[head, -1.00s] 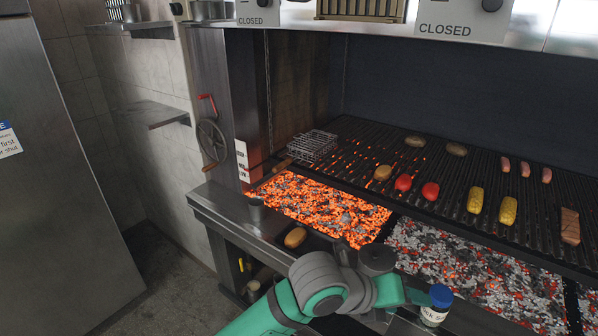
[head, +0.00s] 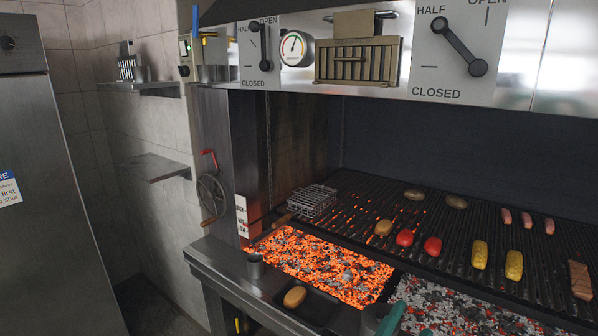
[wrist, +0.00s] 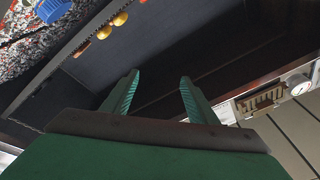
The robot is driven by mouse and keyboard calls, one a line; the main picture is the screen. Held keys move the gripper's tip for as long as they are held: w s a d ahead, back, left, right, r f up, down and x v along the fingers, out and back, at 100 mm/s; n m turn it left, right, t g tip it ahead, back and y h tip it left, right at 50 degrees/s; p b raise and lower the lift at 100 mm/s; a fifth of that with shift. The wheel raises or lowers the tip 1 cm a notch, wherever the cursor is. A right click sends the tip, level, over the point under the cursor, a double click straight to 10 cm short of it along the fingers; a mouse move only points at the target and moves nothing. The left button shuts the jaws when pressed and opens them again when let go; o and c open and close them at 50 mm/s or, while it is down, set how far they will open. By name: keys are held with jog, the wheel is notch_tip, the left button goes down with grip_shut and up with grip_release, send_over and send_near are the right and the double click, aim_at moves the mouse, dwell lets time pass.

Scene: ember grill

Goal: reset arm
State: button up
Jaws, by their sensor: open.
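My gripper (wrist: 160,80) shows in the wrist view with its two green fingers apart and nothing between them. Beyond the fingers is a dark panel.
The grill grate (head: 350,190) holds red tomatoes (head: 404,237), corn cobs (head: 514,264), sausages and other food. Glowing coals (head: 320,262) lie below it. A bun (head: 295,297) sits on a dark tray at the front ledge.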

jog(key=s+a+f+n+t+y, duration=0.1)
jog(key=s+a+f+n+y, duration=0.35)
jog(key=f, duration=0.25)
jog(key=s+a+f+n+y, duration=0.3)
jog(key=s+f+n, duration=0.1)
jog(key=f+n, duration=0.15)
jog(key=s+a+f+n+t+y, duration=0.1)
jog(key=s+a+f+n+y, duration=0.3)
jog(key=f, duration=0.4)
jog(key=s+a+f+g, duration=0.1)
jog(key=s+a, duration=0.2)
jog(key=s, duration=0.4)
jog(key=s+a+f+n+y, duration=0.1)
jog(key=s+a+f, duration=0.1)
jog(key=s, duration=0.5)
jog(key=s+a+f+n+g, duration=0.1)
jog(key=s+a+f, duration=0.1)
jog(key=s+a, duration=0.2)
jog(key=s, duration=0.2)
jog(key=shift+s+a+f+g, duration=0.25)
jog(key=shift+s+a+g, duration=0.05)
jog(key=shift+s+a, duration=0.1)
